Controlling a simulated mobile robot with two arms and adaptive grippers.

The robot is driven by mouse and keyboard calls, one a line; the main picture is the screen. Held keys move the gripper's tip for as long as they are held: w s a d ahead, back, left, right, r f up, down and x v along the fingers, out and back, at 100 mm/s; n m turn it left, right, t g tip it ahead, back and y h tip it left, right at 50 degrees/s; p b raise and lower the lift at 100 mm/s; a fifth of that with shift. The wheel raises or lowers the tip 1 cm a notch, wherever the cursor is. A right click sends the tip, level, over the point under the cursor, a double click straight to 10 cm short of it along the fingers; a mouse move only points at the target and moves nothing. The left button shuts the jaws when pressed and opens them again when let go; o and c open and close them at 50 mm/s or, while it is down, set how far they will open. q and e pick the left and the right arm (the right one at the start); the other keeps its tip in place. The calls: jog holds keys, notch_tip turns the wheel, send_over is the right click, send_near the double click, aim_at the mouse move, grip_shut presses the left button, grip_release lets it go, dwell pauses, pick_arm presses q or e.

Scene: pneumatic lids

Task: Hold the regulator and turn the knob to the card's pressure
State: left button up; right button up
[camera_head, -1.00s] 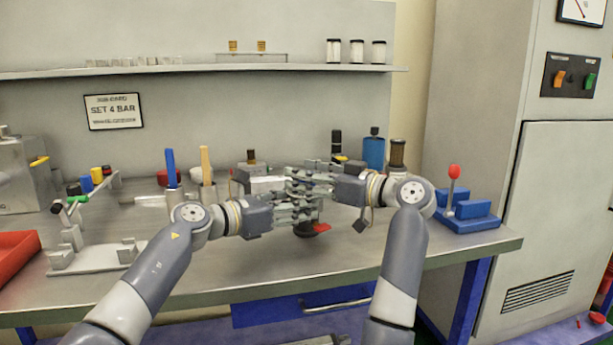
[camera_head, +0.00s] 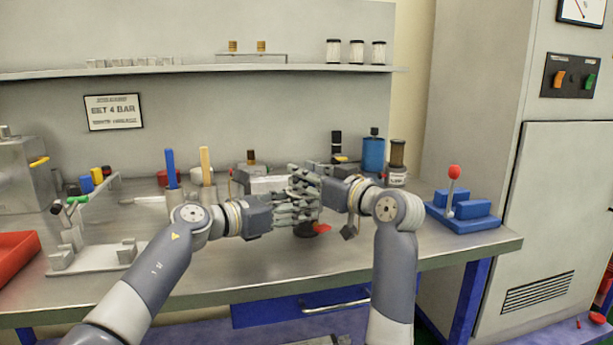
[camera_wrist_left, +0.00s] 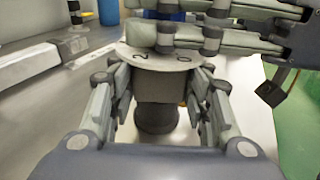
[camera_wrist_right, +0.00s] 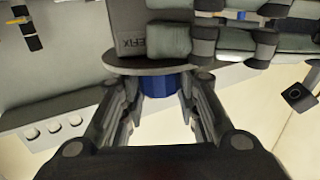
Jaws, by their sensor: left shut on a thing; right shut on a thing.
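The card (camera_head: 113,112) on the back wall reads SET 4 BAR. My left gripper (camera_head: 300,210) is shut on the dark body of the regulator (camera_wrist_left: 150,92), held above the bench. A grey dial disc (camera_wrist_left: 138,57) with the figures 2 and 0 sits on it in the left wrist view. My right gripper (camera_head: 303,180) is shut on the blue knob (camera_wrist_right: 158,84) beyond the disc, and its fingers hide the knob in the left wrist view. The right wrist view also shows the body (camera_wrist_right: 132,25) with lettering, between the left fingers. The pointed-to pressure cannot be read.
A dark round piece with a red part (camera_head: 322,228) shows below my grippers. A blue fixture with a red-knobbed lever (camera_head: 455,188) stands right. A blue bottle (camera_head: 373,153) and tool handles stand behind. A red tray (camera_head: 18,250) lies left.

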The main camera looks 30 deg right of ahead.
jog(key=m+h, duration=0.2)
jog(key=h, duration=0.1)
jog(key=m+h, duration=0.2)
jog(key=h, duration=0.1)
jog(key=shift+a+f, duration=0.15)
jog(key=shift+a, duration=0.05)
jog(key=shift+d+m+g+h, duration=0.1)
jog(key=shift+m+g+h, duration=0.7)
jog(key=shift+m+h, duration=1.4)
jog(key=shift+n+h, duration=0.3)
jog(key=shift+h, duration=0.4)
jog(key=o, duration=1.1)
jog(key=v, duration=0.7)
jog(key=shift+s, duration=0.25)
